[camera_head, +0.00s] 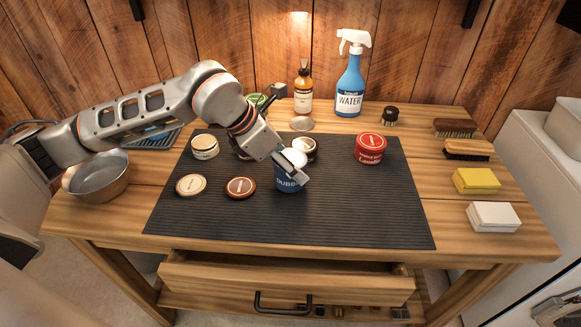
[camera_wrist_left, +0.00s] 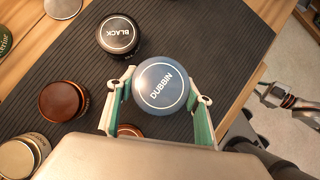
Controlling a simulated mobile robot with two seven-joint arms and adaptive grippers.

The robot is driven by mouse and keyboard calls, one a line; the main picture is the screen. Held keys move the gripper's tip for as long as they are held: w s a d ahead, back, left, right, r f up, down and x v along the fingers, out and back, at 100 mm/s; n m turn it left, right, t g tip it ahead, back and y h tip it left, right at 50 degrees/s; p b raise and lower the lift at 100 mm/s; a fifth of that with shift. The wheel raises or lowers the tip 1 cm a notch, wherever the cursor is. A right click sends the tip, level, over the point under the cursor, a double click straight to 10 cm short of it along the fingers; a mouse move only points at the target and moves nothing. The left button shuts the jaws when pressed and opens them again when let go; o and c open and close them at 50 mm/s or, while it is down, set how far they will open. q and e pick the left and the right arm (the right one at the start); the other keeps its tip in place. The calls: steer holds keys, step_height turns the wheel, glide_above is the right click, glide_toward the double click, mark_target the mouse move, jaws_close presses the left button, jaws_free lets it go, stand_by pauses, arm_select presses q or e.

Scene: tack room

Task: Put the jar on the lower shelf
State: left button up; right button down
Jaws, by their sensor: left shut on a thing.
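My left gripper (camera_head: 291,174) is shut on a blue jar (camera_head: 288,186) marked DUBBIN, near the middle of the dark mat. In the left wrist view the jar's blue lid (camera_wrist_left: 161,87) faces the camera between the two green-padded fingers (camera_wrist_left: 162,104). The jar looks upright; I cannot tell whether its base touches the mat. The lower shelf (camera_head: 235,303) is under the bench, mostly hidden by the drawer. What looks like my right gripper (camera_wrist_left: 279,97) shows at the right edge of the left wrist view, small and unclear.
The drawer (camera_head: 285,284) stands partly open above the shelf. On the mat (camera_head: 340,222) are a black-lidded jar (camera_wrist_left: 118,34), a brown jar (camera_wrist_left: 62,101), a red tin (camera_head: 370,148) and loose lids. Small items sit on the shelf's right part. The mat's front right is clear.

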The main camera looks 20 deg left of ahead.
arm_select(q)
steer(key=shift+f, duration=0.65)
steer(key=o, duration=1.3)
